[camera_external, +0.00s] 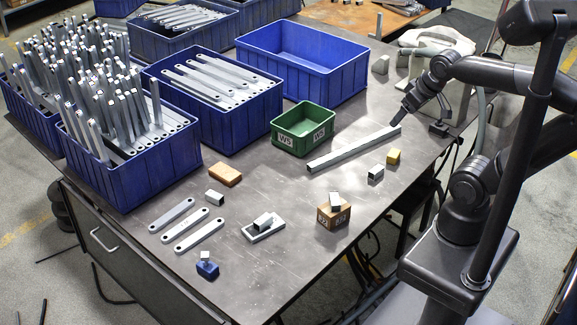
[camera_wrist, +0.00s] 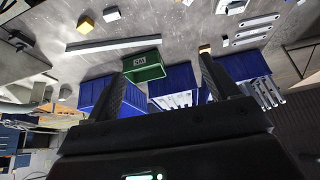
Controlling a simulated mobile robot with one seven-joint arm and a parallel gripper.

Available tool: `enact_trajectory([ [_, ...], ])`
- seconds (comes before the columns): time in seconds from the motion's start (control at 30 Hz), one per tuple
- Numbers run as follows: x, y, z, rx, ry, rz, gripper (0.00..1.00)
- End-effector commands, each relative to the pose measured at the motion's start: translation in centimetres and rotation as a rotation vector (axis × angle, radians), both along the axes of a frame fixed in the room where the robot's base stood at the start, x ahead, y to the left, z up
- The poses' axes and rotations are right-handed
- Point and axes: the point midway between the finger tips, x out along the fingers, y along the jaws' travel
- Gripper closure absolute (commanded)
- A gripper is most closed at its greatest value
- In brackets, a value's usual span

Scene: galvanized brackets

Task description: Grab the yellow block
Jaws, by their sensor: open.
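The yellow block (camera_external: 393,156) lies on the grey metal table near its right edge, just behind a small silver-and-black block (camera_external: 375,174). In the wrist view the yellow block (camera_wrist: 85,24) is at the upper left, outside the span of the fingers. My gripper (camera_external: 402,112) is above the table, behind the yellow block and near the far end of a long metal bar. In the wrist view my gripper (camera_wrist: 164,65) has its two dark fingers spread wide, with nothing between them.
The long metal bar (camera_external: 354,149) lies left of the yellow block, beside a green bin (camera_external: 303,129). A cardboard box (camera_external: 334,214) with a small block on top stands nearer the front. Blue crates (camera_external: 302,62) line the back and left. Table around the yellow block is mostly bare.

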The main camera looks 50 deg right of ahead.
Motion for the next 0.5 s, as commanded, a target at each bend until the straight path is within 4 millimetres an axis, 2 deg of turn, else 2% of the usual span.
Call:
enact_trajectory([
  [0.17, 1.3, -0.5, -2.3, 0.121, 0.121, -0.115, 0.20],
  [0.5, 4.9, -2.4, -7.9, 0.515, 0.382, -0.473, 0.20],
])
